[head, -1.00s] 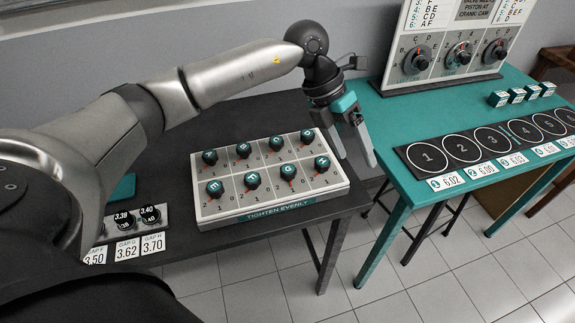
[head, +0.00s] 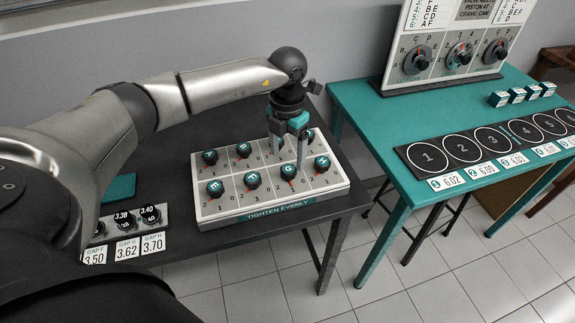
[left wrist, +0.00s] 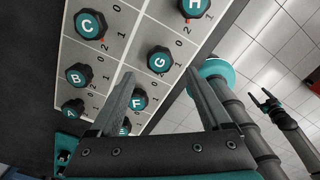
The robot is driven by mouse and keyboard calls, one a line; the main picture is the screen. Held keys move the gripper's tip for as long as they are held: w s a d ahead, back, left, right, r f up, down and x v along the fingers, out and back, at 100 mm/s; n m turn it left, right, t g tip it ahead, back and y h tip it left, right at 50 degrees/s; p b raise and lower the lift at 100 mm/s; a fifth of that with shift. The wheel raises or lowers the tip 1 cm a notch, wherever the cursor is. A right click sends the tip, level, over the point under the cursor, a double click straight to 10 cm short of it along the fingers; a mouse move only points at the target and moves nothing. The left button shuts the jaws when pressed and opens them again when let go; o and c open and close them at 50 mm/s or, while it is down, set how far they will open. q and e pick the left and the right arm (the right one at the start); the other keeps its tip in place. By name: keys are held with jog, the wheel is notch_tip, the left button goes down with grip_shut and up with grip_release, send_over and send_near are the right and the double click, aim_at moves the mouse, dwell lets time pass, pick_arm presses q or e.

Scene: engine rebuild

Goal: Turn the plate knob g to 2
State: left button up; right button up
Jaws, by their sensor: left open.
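Knob G (head: 289,172) is a dark knob with a teal cap in the front row of a white plate (head: 240,207). In the left wrist view knob G (left wrist: 160,60) shows its letter, with 0, 1 and 2 printed around it. A small red mark shows at its edge; I cannot tell exactly which number it meets. My left gripper (head: 288,157) is open and points down over the plate at G. In the left wrist view its fingers (left wrist: 159,75) lie to either side of G, with no visible grip. My right gripper (left wrist: 265,98) shows small, empty and apparently open, away from the plate.
Knobs H (head: 322,163) and F (head: 252,180) stand close on either side of G, and knob C (left wrist: 88,24) is behind it. A small gauge rack (head: 130,218) is left of the plate. A teal table (head: 370,125) stands to the right, across a gap.

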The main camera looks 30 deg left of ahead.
aim_at(288, 170)
pick_arm(q)
jog(key=shift+f, duration=2.4)
grip_shut()
